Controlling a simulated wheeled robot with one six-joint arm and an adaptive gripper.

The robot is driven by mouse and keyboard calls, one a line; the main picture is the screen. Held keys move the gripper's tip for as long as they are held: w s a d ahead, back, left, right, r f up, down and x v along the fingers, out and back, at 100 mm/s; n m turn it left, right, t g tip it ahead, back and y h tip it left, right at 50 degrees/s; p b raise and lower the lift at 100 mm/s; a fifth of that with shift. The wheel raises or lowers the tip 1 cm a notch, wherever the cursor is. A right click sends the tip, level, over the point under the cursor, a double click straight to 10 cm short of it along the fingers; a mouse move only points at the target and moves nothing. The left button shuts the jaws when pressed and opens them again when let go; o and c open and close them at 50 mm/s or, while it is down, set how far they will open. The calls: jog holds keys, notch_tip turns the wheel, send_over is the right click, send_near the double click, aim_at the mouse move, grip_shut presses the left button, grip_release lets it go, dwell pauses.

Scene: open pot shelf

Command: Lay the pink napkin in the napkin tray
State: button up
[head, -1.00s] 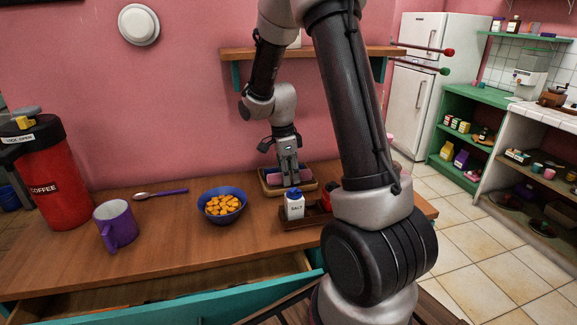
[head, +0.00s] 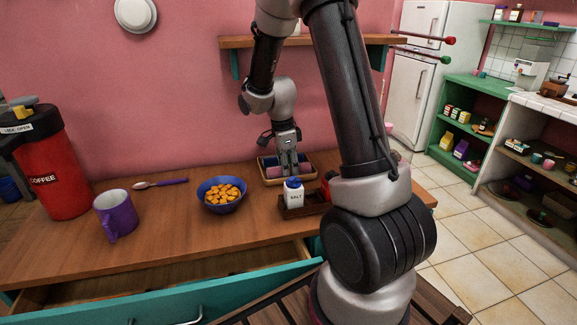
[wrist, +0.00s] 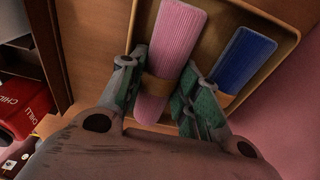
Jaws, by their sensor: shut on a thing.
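The pink napkin (wrist: 172,45), rolled with a tan band, is between the fingers of my gripper (wrist: 165,92) in the wrist view. The gripper is shut on it. The napkin is over or in the napkin tray (wrist: 262,92), a wooden tray with a raised rim; I cannot tell whether it touches the floor of the tray. A rolled blue napkin (wrist: 243,62) with a tan band lies in the tray beside it. In the head view my gripper (head: 289,172) points down at the tray (head: 268,183), and the fingers hide part of the napkins.
A salt shaker (head: 294,192) stands in a small dark caddy (head: 310,209) just in front of the tray. A blue bowl (head: 211,203) of orange pieces, a purple mug (head: 115,216) and a spoon (head: 165,183) are to the left. A shelf (head: 320,41) hangs above.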

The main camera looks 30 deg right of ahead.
jog(key=shift+f, duration=0.2)
jog(key=o, duration=1.2)
jog(key=shift+c, duration=0.2)
jog(key=r, duration=0.5)
jog(key=a+r, duration=0.1)
jog(key=r, duration=0.1)
jog(key=shift+w+r, duration=0.15)
jog(key=shift+r, duration=0.1)
